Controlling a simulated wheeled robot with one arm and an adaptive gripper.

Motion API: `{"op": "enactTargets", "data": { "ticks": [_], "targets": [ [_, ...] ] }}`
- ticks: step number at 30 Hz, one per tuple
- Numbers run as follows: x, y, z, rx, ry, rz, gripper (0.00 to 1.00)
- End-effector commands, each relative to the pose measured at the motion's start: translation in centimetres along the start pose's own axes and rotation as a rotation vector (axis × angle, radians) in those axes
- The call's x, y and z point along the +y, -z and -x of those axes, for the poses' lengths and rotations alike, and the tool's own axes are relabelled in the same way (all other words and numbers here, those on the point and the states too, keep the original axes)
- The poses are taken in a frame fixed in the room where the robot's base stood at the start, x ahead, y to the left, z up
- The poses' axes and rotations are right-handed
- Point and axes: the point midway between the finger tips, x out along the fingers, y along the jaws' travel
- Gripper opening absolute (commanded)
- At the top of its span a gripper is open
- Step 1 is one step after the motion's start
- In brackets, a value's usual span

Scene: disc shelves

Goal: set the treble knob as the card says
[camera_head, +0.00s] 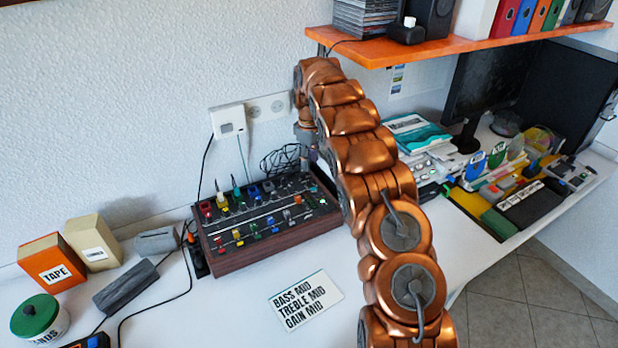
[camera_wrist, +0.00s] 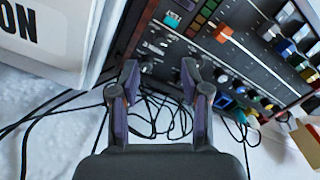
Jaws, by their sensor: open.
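A white card (camera_head: 305,299) lies on the desk in front of the control box and reads "BASS MID, TREBLE MID, GAIN MID". The dark box with wooden sides (camera_head: 277,251) carries rows of coloured knobs and sliders. In the wrist view its panel (camera_wrist: 262,64) is tilted, with several dark knobs at its near end. I cannot tell which knob is the treble one. My gripper (camera_wrist: 160,80) is open and empty, its two fingers apart in front of that near end. In the head view my arm hides part of the box's right end.
An orange shelf (camera_head: 440,46) overhangs the back. Black cables (camera_wrist: 155,115) run behind the box. A white block with letters (camera_wrist: 45,40) stands close left in the wrist view. A tape box (camera_head: 52,263) and green-lidded tin (camera_head: 38,316) stand left.

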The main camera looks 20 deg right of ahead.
Motion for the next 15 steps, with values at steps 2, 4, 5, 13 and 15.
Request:
{"op": "enactTargets", "data": {
  "ticks": [2,4,5,13,15],
  "targets": [
    [0.0,0.0,-0.4,-0.001,0.002,0.000,0.46],
    [-0.1,-0.1,-1.0,-0.003,0.003,0.000,0.46],
    [-0.1,-0.1,-1.3,-0.004,0.004,0.000,0.46],
    [-0.2,-0.1,-5.1,-0.006,0.008,0.000,0.46],
    [-0.1,-0.1,-6.0,-0.003,0.006,-0.001,0.46]
  ]
}}
